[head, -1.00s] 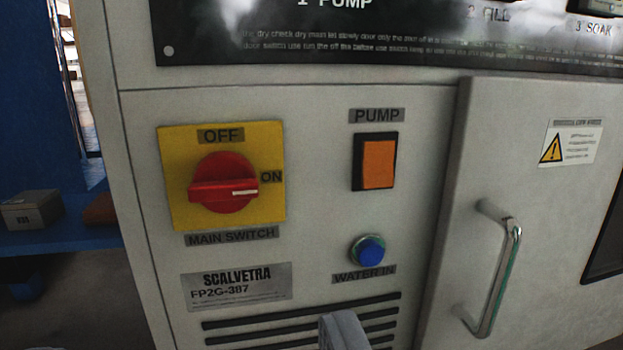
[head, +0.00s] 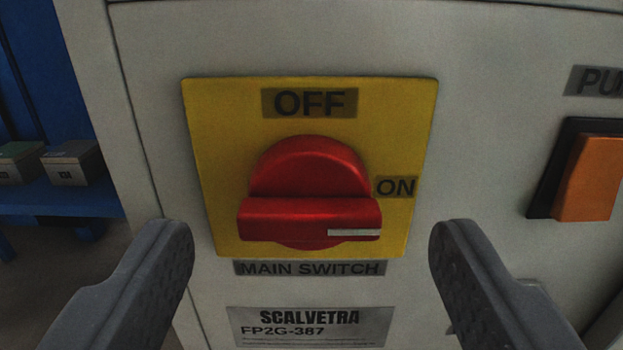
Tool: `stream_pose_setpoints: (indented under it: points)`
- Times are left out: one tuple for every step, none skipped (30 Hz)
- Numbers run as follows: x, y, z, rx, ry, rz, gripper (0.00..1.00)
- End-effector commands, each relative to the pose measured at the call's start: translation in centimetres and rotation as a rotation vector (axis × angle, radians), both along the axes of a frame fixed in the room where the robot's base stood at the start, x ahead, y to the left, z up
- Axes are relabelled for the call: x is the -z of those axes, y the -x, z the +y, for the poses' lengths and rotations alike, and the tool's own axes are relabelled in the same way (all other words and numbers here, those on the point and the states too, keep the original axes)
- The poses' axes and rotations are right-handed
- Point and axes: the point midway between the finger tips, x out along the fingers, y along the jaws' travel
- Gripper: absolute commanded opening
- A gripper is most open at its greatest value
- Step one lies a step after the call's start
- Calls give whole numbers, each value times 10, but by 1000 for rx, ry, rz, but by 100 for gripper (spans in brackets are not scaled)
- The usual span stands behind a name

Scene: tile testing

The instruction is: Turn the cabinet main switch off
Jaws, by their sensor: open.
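The main switch is a red rotary knob (head: 308,180) on a yellow plate (head: 220,120) on the cabinet front. Its grip bar lies horizontal, with the white mark at its right end, on the ON side. The OFF label (head: 309,103) is above the knob and the ON label (head: 396,187) is to its right. My gripper (head: 312,240) is open and empty. One finger shows at the lower left and one at the lower right, with the knob between them in the picture. No contact with the knob shows.
The pale cabinet front (head: 480,70) surrounds the plate. An orange pump button (head: 588,178) in a black frame is at the right. A SCALVETRA nameplate (head: 310,326) is below the switch. Small boxes (head: 70,163) sit on a blue shelf (head: 60,200) at the far left.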

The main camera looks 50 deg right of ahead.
Motion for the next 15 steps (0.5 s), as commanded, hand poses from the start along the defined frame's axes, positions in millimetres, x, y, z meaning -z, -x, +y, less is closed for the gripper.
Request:
stream_pose_setpoints:
  points:
    - [1, -3, -4, 2, 0, -1, 66]
    - [1, -4, -6, 2, 0, -1, 66]
    - [0, -6, -8, 2, 0, -2, 66]
    - [0, -7, -10, 1, 0, -2, 66]
    - [0, -8, -11, 0, 0, -2, 66]
    - [0, -9, -12, 0, 0, -1, 66]
    - [0, -10, -13, 0, 0, -1, 66]
    - [0, -10, -13, 0, 0, -1, 66]
    - [0, -11, -14, 0, 0, -1, 66]
    - [0, -11, -14, 0, 0, 0, 66]
    - [0, -11, -14, 0, 0, 0, 66]
    - [0, -11, -14, 0, 0, 0, 66]
    - [0, -11, -14, 0, 0, 0, 66]
    - [0, -11, -14, -1, 0, 0, 66]
    - [0, -11, -14, -1, 0, 0, 66]
